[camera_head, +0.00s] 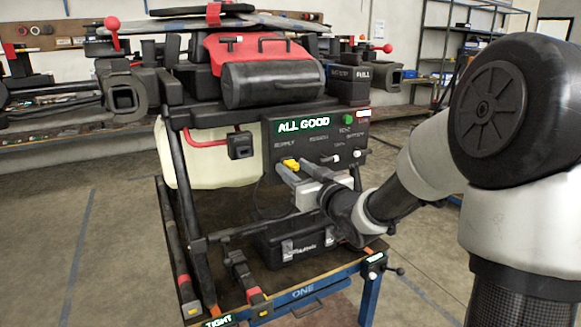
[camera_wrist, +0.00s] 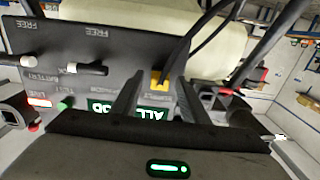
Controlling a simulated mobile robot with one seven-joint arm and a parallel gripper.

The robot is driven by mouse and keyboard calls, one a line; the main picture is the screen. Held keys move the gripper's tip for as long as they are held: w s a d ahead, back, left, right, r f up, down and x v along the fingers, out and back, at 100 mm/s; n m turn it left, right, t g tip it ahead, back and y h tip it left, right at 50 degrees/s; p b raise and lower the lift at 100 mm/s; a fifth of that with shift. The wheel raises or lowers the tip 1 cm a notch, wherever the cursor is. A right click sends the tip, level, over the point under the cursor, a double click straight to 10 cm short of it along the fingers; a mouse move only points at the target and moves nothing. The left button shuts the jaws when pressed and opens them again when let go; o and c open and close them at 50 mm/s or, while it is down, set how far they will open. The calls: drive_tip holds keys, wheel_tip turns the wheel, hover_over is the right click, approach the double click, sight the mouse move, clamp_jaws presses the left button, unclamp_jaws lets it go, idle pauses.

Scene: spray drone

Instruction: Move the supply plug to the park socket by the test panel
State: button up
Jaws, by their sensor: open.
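The yellow supply plug (camera_head: 290,163) sits at the left part of the dark test panel (camera_head: 322,150), near the SUPPLY label. It also shows in the wrist view (camera_wrist: 158,80), with a dark cable running up from it. My gripper (camera_head: 298,171) is in front of the panel at the plug. In the wrist view my two dark fingers (camera_wrist: 157,92) are apart, one on each side of the plug, and I cannot tell whether they touch it. The panel display reads ALL GOOD. I cannot pick out the park socket with certainty.
The wrist view shows two white-tipped knobs or plugs (camera_wrist: 88,69) near FREE labels. A black toolbox (camera_head: 295,243) stands on the blue bench (camera_head: 305,292) below my gripper. The drone's pale tank (camera_head: 215,155) and red-and-black body (camera_head: 268,80) are close by.

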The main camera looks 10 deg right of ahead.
clamp_jaws()
drive_tip(key=p+v, duration=0.1)
drive_tip(key=v, duration=0.5)
idle(1.2)
drive_tip(key=shift+r+p, duration=0.15)
drive_tip(key=shift+p, duration=0.2)
